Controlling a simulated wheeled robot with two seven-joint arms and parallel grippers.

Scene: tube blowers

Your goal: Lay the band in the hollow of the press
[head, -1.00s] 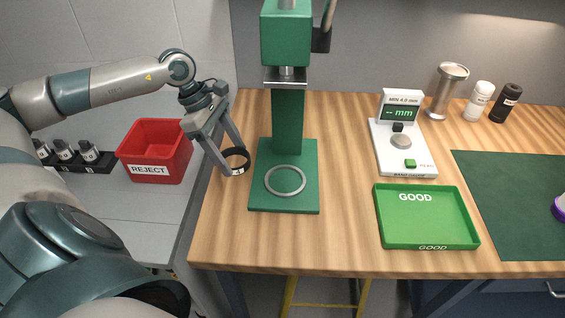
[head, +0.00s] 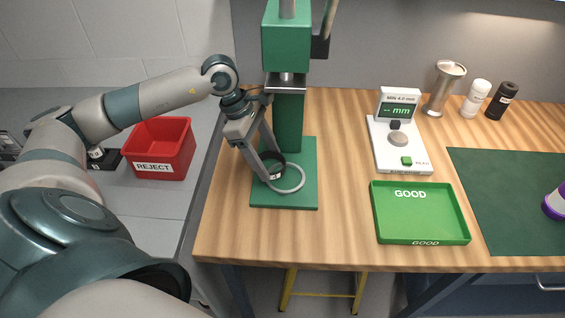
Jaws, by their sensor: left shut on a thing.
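The green press (head: 289,130) stands at the left of the wooden bench. A grey ring on its base plate (head: 298,200) rims the hollow (head: 303,181). My left gripper (head: 271,171) is shut on a dark band (head: 272,155) and holds it over the left part of the grey ring. The fingers hide part of the band and of the ring's left side. I cannot tell whether the band touches the plate. My right gripper is not in view.
A red REJECT bin (head: 160,150) stands left of the bench. A white gauge (head: 401,150) and a green GOOD tray (head: 420,240) lie to the right of the press. The press head (head: 286,45) hangs above the base. Bare wood lies between press and tray.

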